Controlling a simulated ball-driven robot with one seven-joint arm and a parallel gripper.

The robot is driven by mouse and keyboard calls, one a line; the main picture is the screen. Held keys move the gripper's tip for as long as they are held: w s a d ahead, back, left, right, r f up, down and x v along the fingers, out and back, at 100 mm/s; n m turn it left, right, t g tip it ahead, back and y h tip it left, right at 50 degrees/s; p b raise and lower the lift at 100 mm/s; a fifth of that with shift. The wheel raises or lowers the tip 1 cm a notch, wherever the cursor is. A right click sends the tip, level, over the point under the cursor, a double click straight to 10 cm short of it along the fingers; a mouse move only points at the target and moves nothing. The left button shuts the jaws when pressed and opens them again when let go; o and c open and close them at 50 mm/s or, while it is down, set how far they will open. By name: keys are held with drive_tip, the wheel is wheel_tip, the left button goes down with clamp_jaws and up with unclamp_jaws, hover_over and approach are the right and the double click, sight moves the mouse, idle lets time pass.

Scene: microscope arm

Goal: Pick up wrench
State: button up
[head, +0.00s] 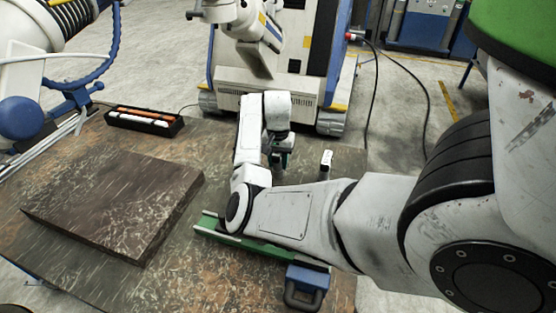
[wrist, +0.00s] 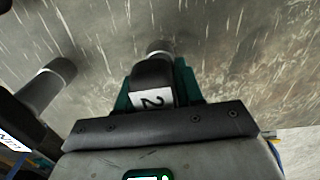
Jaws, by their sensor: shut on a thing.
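My gripper (head: 281,160) is above the brown table (head: 95,250) at its far side. In the wrist view, its teal fingers (wrist: 160,85) are shut on a black rounded piece (wrist: 153,80) with a white label marked "2". A pale metal end shows beyond that piece. I cannot tell from its visible part whether it is the wrench. No other thing here is clearly a wrench. In the head view, my gripper hides most of the held piece.
A similar black cylinder with a white label (head: 326,160) stands right of my gripper. A thick dark slab (head: 115,200) lies at the left, with a black tray of rods (head: 145,120) behind it.

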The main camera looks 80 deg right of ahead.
clamp_jaws()
drive_tip(key=shift+r, duration=0.15)
